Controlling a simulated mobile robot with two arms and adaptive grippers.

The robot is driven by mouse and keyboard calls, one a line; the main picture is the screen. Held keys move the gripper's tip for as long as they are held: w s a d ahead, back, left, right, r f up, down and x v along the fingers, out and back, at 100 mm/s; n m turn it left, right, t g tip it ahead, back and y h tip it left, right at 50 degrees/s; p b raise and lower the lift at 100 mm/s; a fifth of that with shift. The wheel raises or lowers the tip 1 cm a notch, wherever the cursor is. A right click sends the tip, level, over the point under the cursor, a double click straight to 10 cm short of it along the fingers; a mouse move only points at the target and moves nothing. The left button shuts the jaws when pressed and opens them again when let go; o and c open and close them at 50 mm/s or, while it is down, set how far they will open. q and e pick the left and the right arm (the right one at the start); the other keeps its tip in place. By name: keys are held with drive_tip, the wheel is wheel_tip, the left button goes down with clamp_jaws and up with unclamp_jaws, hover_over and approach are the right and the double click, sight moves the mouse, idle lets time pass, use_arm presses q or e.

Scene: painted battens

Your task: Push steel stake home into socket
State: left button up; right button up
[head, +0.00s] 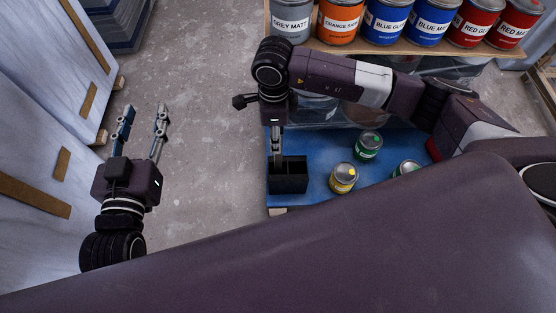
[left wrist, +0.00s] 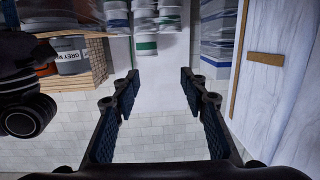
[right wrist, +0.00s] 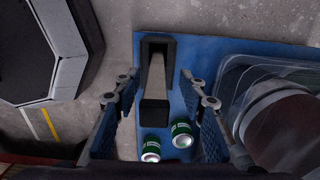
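The black socket (head: 289,183) stands on the blue table top, near its left edge. In the right wrist view the socket (right wrist: 144,70) lies ahead, between the fingertips in the picture. A flat grey strip, which looks like the steel stake (right wrist: 156,75), shows inside its dark walls; how deep it sits cannot be told. My right gripper (right wrist: 157,90) is open, with a finger to each side and nothing between the pads. In the head view it points down at the socket. My left gripper (head: 142,112) is open and empty over the floor at the left; it also shows in the left wrist view (left wrist: 160,80).
On the blue table (head: 315,150) stand a green can (head: 368,145), a yellow can (head: 343,178) and another green can (head: 407,168), right of the socket. A wooden shelf of large paint tins (head: 338,20) is behind. Wrapped white panels (head: 35,140) stand at left. Floor between is clear.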

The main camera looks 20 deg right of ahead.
drive_tip(key=b, duration=0.2)
hover_over(278, 161)
drive_tip(key=w, duration=0.1)
wheel_tip(278, 161, down, 5)
use_arm(q)
wheel_tip(278, 161, up, 9)
drive_tip(key=d+t+h, duration=0.1)
drive_tip(key=t, duration=0.3)
drive_tip(key=shift+s+r+t, duration=0.15)
drive_tip(key=shift+s+t, duration=0.15)
drive_tip(key=shift+t, duration=0.1)
use_arm(e)
drive_tip(key=shift+w+d+f, duration=0.1)
drive_tip(key=shift+d+f, duration=0.05)
drive_tip(key=shift+d, duration=0.05)
clamp_jaws()
